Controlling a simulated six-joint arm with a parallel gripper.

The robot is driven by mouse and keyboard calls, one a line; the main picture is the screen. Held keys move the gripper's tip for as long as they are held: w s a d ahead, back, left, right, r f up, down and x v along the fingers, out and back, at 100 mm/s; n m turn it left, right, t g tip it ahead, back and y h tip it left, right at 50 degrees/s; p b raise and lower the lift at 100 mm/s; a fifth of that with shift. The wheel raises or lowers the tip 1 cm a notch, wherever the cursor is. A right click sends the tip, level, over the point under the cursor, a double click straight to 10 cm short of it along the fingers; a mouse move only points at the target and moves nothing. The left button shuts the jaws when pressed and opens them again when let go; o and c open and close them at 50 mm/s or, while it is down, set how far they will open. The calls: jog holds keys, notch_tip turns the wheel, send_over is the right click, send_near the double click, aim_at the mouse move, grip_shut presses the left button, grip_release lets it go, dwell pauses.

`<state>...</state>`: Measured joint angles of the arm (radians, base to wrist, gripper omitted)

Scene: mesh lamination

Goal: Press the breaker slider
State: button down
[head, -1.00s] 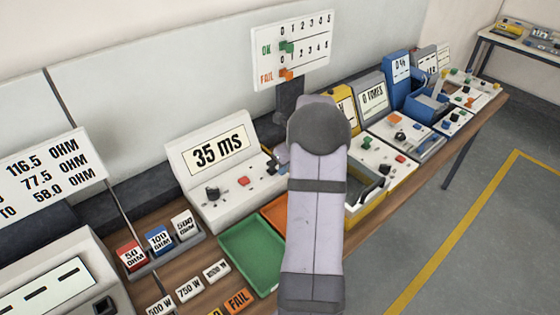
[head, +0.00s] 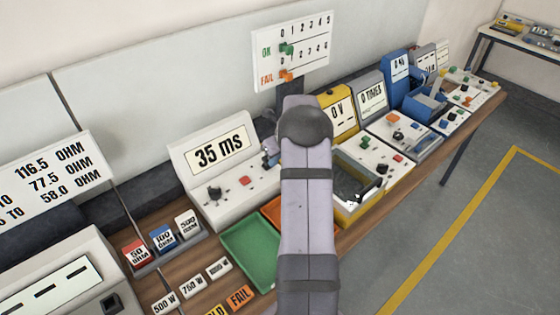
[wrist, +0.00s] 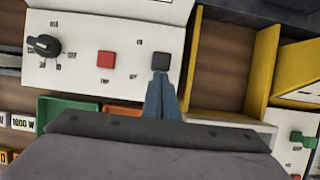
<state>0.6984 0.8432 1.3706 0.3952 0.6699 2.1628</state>
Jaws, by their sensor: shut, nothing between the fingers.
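The white panel with the "35 ms" display (head: 222,153) stands left of my arm in the head view; its sloped face (wrist: 85,75) fills the upper left of the wrist view. A small dark square control (wrist: 161,62), probably the breaker slider, is near the panel's right edge. My gripper (wrist: 161,82) is shut and empty, its blue-grey fingertips right at the near edge of the dark control. Whether they touch it I cannot tell. In the head view my arm hides the control.
A red button (wrist: 106,60) and a black knob (wrist: 44,45) are on the same panel, to the left. A yellow-walled bin (wrist: 262,62) is close on the right. Green (head: 248,250) and orange (head: 271,211) trays lie in front of the panel.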

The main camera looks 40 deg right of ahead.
jog(key=shift+w+r+p, duration=0.1)
jog(key=shift+w+p, duration=0.2)
jog(key=shift+w, duration=0.95)
jog(key=shift+r, duration=0.1)
jog(key=shift+s, duration=0.4)
jog(key=s, duration=0.3)
jog(key=shift+s, duration=0.3)
jog(key=b+v, duration=0.3)
jog(key=v, duration=0.6)
jog(key=shift+s+r, duration=0.15)
jog(key=shift+r, duration=0.15)
